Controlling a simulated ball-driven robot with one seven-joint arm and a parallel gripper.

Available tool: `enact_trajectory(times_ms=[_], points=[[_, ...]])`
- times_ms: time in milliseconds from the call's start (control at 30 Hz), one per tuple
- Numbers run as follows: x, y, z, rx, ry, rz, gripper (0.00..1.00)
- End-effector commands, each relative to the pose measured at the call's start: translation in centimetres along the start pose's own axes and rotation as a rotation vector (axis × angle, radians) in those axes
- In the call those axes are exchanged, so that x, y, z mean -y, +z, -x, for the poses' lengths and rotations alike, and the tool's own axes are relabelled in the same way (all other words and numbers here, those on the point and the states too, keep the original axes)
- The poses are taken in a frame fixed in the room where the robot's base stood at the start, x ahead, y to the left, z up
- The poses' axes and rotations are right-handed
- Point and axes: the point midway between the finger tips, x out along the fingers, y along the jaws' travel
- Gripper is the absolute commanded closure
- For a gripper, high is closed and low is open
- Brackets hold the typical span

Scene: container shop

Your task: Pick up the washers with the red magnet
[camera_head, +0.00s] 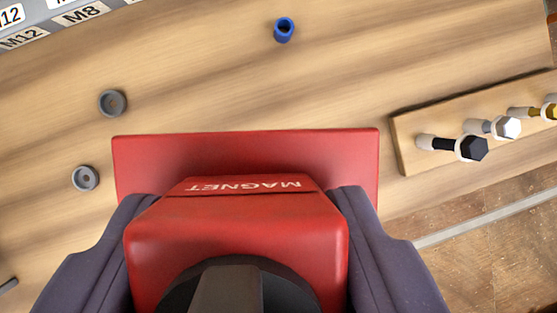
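The red magnet (240,235), with upside-down "MAGNET" lettering, sits between the two dark fingers of my gripper (240,240), which are shut on its sides. Its wide flat red plate extends ahead of the fingers, over the wooden table. Two grey round washers lie on the table left of the magnet: one farther washer (113,103) and one nearer washer (86,178). Both are apart from the magnet. The underside of the magnet is hidden, so I cannot tell whether anything clings to it.
A blue cylindrical piece (284,30) stands at the back. A wooden rack (412,150) with several bolts lies at the right, near the table edge. Grey bins (55,22) labelled M8 and M12 are at the upper left. The table (200,85) between them is clear.

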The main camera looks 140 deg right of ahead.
Motion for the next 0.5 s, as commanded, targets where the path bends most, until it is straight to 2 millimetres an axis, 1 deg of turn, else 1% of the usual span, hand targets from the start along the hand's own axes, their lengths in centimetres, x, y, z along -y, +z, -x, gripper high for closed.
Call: enact_trajectory(times_ms=[33,500], points=[[0.7,-0.3,-0.3,-0.003,-0.002,0.003,1.0],[6.2,-3.4,-1.4,-0.002,-0.001,0.001,1.0]])
